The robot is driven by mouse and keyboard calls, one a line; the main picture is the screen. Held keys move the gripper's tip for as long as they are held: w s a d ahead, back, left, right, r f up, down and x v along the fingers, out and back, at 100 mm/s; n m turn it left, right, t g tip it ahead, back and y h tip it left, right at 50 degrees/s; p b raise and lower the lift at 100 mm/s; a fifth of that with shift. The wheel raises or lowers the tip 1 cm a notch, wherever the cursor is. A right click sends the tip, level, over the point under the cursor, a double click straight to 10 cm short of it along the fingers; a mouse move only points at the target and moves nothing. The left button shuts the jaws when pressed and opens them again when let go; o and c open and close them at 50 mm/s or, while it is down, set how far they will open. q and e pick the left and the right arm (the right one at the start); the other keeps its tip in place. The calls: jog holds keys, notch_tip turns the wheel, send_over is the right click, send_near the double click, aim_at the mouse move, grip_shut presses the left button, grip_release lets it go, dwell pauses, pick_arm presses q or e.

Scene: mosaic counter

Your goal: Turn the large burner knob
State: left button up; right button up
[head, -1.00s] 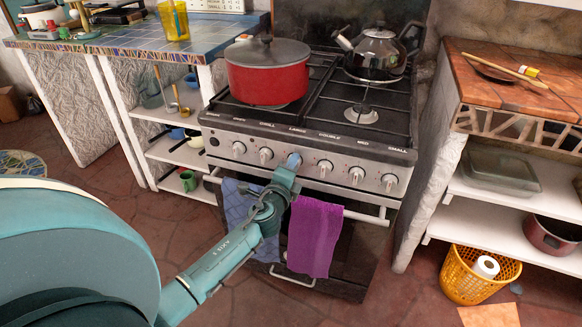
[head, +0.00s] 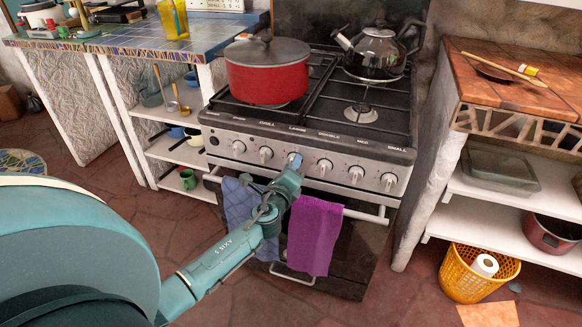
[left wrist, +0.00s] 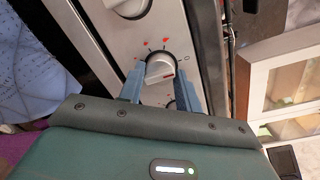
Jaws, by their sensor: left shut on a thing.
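The stove (head: 310,150) has a row of round silver knobs along its front panel. The large burner knob, the third from the left under the word LARGE, is mostly hidden by my left gripper (head: 294,161) in the head view. In the left wrist view, the knob (left wrist: 160,68) sits between the two blue fingers of my left gripper (left wrist: 161,82), which is shut on it. Red marks show on the panel around the knob. My right gripper is not in view.
A red lidded pot (head: 267,75) and a black kettle (head: 377,55) stand on the stove top. A purple towel (head: 314,235) and a blue towel (head: 240,205) hang on the oven rail (head: 355,215) below the knobs. A yellow basket (head: 470,288) stands on the floor at right.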

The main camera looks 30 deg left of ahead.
pick_arm(q)
jog(key=o, duration=1)
jog(key=shift+c, duration=0.2)
jog(key=v, duration=1.3)
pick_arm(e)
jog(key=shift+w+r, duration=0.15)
pick_arm(q)
jog(key=shift+f, duration=0.1)
